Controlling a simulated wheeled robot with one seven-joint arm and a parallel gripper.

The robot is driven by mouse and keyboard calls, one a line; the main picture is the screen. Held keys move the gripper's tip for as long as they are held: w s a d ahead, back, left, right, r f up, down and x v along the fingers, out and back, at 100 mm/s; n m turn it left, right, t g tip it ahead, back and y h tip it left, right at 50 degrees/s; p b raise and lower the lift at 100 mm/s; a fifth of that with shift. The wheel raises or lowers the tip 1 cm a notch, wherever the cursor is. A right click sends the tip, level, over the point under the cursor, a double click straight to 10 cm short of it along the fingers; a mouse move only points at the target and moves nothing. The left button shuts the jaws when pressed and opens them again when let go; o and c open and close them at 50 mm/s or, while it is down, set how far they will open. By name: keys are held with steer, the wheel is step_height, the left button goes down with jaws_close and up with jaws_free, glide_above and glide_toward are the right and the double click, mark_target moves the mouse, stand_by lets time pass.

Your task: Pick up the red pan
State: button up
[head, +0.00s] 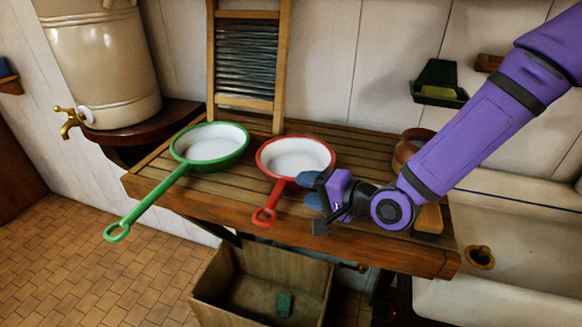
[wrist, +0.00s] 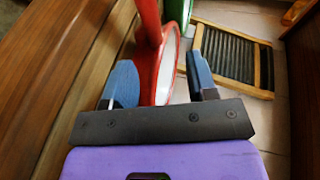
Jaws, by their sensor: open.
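The red pan (head: 296,157) has a white inside and a red handle ending in a loop. It rests on the slatted wooden counter (head: 345,150), its handle reaching over the front edge. My gripper (head: 308,190) is just right of the handle, near where it meets the pan. In the wrist view my gripper (wrist: 160,88) has its two blue fingers apart. The red pan (wrist: 165,65) shows there between and beyond the fingers, with its handle at the top. I cannot tell whether a finger touches it.
A green pan (head: 210,145) lies left of the red one, its long handle overhanging the front. A washboard (head: 246,60) leans on the wall behind. A brown pot (head: 408,150) stands at right near the sink (head: 520,240). A wooden bin (head: 262,285) stands below the counter.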

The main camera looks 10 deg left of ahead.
mark_target(284, 186)
steer(key=shift+w+f+x, duration=0.15)
steer(key=shift+x, duration=1.6)
steer(key=shift+w+f+x, duration=0.1)
steer(key=shift+x, duration=1.6)
steer(key=shift+d, duration=0.2)
jaws_close()
